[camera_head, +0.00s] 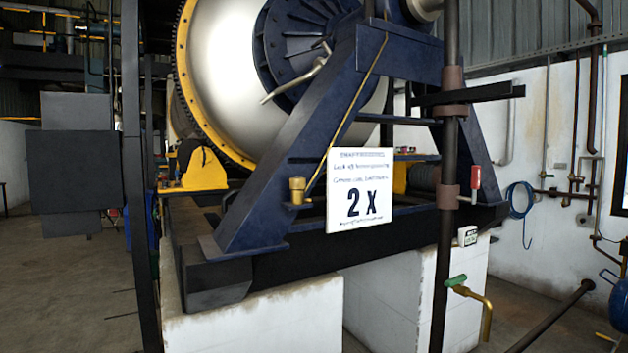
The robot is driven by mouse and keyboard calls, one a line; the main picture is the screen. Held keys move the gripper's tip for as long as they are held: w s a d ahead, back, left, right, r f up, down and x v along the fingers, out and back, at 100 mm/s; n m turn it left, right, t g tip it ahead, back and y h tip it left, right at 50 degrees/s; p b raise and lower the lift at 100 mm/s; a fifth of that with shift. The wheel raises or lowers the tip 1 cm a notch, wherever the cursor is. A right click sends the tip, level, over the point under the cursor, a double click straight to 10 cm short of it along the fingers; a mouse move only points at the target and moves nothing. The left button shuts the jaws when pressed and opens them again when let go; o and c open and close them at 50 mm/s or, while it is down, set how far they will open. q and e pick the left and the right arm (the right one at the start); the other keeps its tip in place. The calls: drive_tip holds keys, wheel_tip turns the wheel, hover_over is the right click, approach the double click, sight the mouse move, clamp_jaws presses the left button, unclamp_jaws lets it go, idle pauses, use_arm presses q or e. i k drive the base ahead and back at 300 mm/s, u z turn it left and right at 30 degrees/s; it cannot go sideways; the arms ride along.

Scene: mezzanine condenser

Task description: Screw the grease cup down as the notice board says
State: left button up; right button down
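The brass grease cup (297,190) is a small upright cylinder with a wider cap. It stands on a low ledge of the dark blue frame (265,190), beside a thin brass pipe that slants up the frame. The white notice board (360,190) is just right of the cup and reads "2 X" in large print. Its smaller lines are too blurred to read fully. I cannot make out either of my grippers in this view, and nothing is seen touching the cup.
A large silver drum with a yellow toothed ring (190,80) sits behind the frame. A dark vertical pipe (445,230) stands at right, with a red-handled valve (475,180) and a green-handled brass tap (472,295). White plinths (260,325) are below. Open floor (80,285) lies left.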

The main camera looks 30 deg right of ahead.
sight(296, 183)
drive_tip(key=z, duration=1.2)
drive_tip(key=i, duration=0.05)
